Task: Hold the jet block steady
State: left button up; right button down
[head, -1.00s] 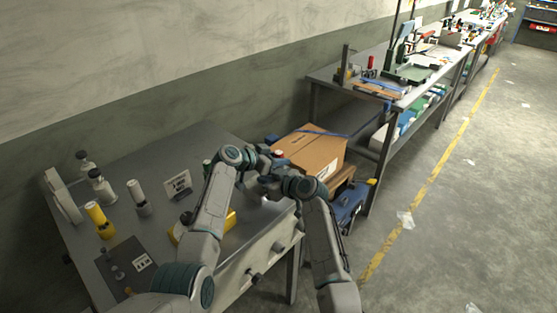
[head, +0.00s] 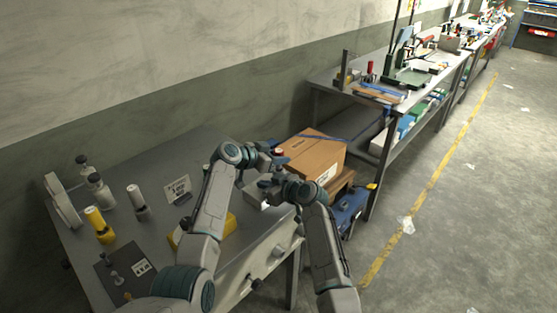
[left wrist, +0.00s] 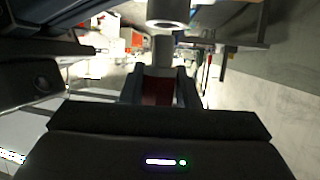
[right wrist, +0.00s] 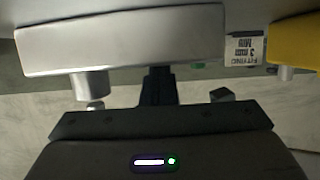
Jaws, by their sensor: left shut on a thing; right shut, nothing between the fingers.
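A pale grey block, which I take to be the jet block (right wrist: 120,42), spans the upper left of the right wrist view, with a round stub on it. In the head view a pale block (head: 254,196) shows partly behind my arms at the bench's right end. My right gripper (right wrist: 158,75) is shut and empty, its tips at the block's edge; I cannot tell whether they touch. In the head view the arms hide most of both grippers.
A yellow box (head: 230,224), a small sign (head: 177,188), a yellow bottle (head: 99,225) and white bottles stand on the grey bench (head: 150,160). A cardboard box (head: 312,155) is beyond its right end.

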aim_at(278, 150)
pick_arm(q)
jog(key=shift+r, duration=1.05)
pick_arm(e)
jog(key=shift+s+f, duration=0.15)
jog(key=shift+f, duration=0.4)
pick_arm(q)
jog(key=shift+r, duration=1.5)
pick_arm(e)
jog(key=shift+r, duration=0.1)
pick_arm(q)
jog(key=shift+w+f, duration=0.1)
jog(key=shift+f, duration=0.05)
pick_arm(e)
jog(key=shift+r, duration=0.55)
jog(key=shift+w+r, duration=0.15)
jog(key=shift+r, duration=0.95)
jog(key=shift+w+r, duration=0.1)
jog(key=shift+r, duration=0.95)
jog(key=shift+r, duration=0.15)
jog(key=shift+r, duration=1.4)
